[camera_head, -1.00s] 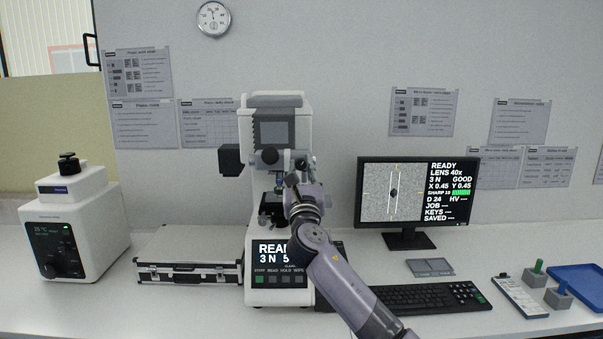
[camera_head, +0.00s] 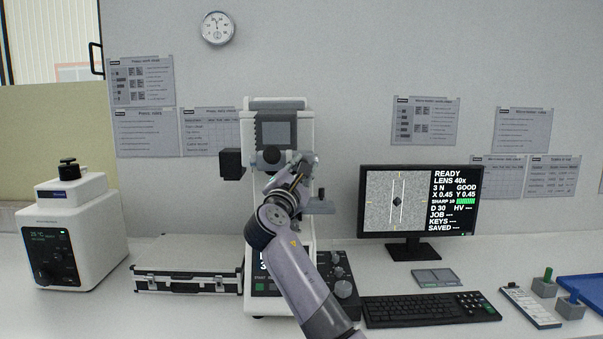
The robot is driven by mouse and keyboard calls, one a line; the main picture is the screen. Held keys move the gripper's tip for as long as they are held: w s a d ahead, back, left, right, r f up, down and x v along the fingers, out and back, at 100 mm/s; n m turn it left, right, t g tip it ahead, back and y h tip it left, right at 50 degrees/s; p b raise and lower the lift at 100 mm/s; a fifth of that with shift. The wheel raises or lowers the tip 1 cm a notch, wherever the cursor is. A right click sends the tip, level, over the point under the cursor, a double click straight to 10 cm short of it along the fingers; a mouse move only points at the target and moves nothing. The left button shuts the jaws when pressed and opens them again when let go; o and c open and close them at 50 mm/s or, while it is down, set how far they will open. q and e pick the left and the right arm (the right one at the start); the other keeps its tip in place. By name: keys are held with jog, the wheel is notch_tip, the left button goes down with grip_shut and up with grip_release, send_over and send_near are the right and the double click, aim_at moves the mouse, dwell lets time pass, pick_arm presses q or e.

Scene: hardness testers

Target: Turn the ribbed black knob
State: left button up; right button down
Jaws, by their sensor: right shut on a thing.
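The hardness tester (camera_head: 307,133) is a tall white machine with a small grey screen, standing in the middle of the bench. My right gripper (camera_head: 303,159) is at the right side of its measuring head, shut on a small part there. That part is mostly hidden by the fingers; it appears to be the ribbed black knob, but its ribs cannot be made out. My right arm rises from below and covers much of the tester's front and lower display. The monitor (camera_head: 420,200) shows a dark diamond between two white lines and reads "D 30". My left gripper is not in view.
A black eyepiece (camera_head: 270,157) and a dark box (camera_head: 232,163) are left of my gripper. A control panel with knobs (camera_head: 343,288) and a keyboard (camera_head: 417,306) lie right of my arm. A silver case (camera_head: 187,283) and a white instrument (camera_head: 85,225) stand left.

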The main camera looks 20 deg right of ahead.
jog(key=shift+r+m+g, duration=0.1)
jog(key=shift+m+g, duration=0.5)
jog(key=shift+m, duration=1.3)
jog(key=c, duration=1.4)
grip_release()
jog(key=v, duration=1.2)
jog(key=shift+w+a, duration=0.1)
jog(key=shift+a, duration=0.05)
